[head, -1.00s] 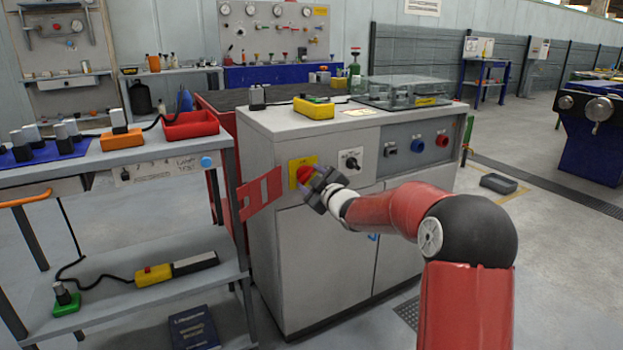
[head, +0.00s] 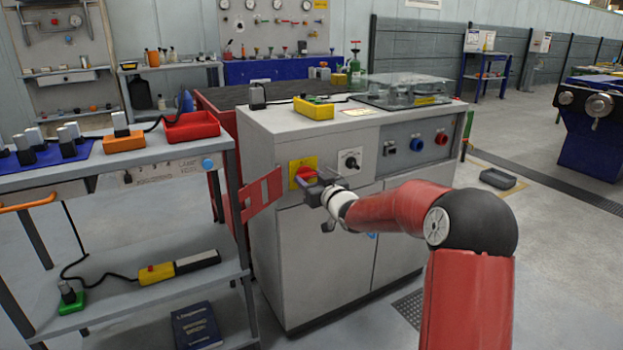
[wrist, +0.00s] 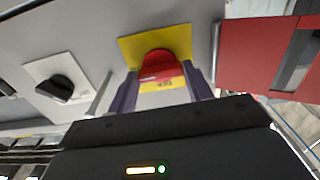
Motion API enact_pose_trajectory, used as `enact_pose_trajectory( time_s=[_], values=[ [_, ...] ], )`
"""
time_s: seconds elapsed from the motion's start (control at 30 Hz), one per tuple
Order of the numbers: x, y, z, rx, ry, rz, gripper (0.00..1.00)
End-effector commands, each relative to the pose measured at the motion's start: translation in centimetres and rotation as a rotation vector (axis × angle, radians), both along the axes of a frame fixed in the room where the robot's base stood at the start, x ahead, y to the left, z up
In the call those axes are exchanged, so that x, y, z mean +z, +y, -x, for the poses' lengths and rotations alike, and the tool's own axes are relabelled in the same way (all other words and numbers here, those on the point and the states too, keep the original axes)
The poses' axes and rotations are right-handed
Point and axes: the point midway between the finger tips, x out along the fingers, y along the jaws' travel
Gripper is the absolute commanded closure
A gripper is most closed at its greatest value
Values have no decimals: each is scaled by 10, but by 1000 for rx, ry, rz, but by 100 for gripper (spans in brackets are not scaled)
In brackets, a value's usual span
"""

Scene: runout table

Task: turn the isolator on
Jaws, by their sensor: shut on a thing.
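The isolator is a red rotary handle (head: 305,176) on a yellow plate (head: 297,164) at the upper left of the grey cabinet's front. In the wrist view the red handle (wrist: 160,66) sits between my two fingers, in front of the yellow plate (wrist: 130,47). My gripper (head: 316,186) is at the handle, shut on it, with one finger on each side. The gripper covers part of the handle and plate in the head view. Markings on the plate are too small to read.
A black selector knob (head: 351,162) is right of the isolator; it also shows in the wrist view (wrist: 57,88). A red panel (head: 262,193) juts out at the cabinet's left edge. Blue (head: 416,145) and red (head: 441,138) sockets are farther right. A workbench (head: 160,158) stands left.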

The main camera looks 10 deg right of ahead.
Motion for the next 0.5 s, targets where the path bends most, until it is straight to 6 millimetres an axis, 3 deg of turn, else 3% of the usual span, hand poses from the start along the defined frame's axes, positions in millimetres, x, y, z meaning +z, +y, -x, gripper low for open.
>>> enact_pose_trajectory(
  time_s=[0.5],
  values=[
    [-2,0,0,0,14,-27,73]
  ],
)
